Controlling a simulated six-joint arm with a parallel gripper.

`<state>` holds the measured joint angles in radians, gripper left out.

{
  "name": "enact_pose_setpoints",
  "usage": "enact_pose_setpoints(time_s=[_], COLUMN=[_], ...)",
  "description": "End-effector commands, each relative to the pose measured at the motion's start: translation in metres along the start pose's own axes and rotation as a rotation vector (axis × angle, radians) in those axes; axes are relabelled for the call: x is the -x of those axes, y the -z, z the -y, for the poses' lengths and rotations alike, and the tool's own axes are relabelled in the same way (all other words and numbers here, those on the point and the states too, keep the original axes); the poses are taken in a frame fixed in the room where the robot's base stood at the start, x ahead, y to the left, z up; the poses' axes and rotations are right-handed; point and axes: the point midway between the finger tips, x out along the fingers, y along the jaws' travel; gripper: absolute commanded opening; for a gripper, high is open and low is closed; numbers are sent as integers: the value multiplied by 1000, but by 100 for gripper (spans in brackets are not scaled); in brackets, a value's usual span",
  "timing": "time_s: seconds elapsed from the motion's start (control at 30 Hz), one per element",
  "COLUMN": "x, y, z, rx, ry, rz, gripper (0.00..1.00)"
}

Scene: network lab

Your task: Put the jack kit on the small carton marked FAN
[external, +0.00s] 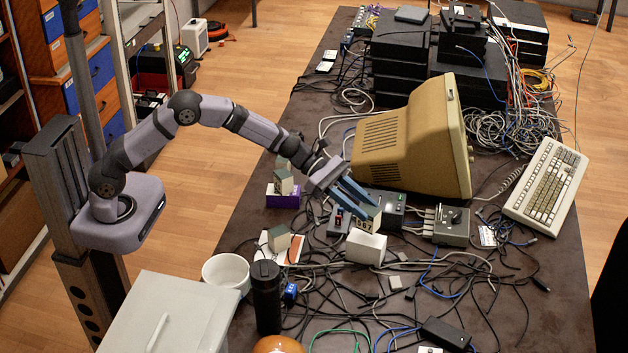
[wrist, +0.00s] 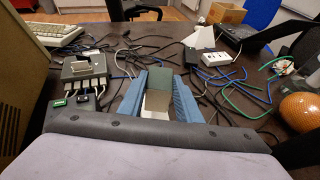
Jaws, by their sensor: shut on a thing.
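My gripper (external: 366,210) has blue fingers and is shut on a small box with a grey-green face and a pale face, which I take to be the jack kit (external: 371,218). In the wrist view the jack kit (wrist: 158,80) sits between the two fingers. A small white carton (external: 366,249) stands directly below it on the dark table. The kit is at or just over the carton's top; I cannot tell whether they touch. No FAN marking is readable on this carton, and my fingers and the kit cover part of its top.
Similar grey-green boxes stand to the left, one over a purple carton (external: 283,198) and one by an orange-white card (external: 279,240). A beige monitor (external: 410,145) is close behind my gripper. A grey switch box (external: 452,226) is to the right. Loose cables cover the table front.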

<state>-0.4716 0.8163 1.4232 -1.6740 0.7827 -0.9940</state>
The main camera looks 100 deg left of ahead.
Motion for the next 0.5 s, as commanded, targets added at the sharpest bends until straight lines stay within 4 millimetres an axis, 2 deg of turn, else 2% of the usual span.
enact_pose_setpoints(time_s=[0.3, 0.5], x=[-12, -14], y=[30, 32], z=[1, 0], rx=[2, 0], ry=[1, 0], rz=[-1, 1], gripper=[6, 6])
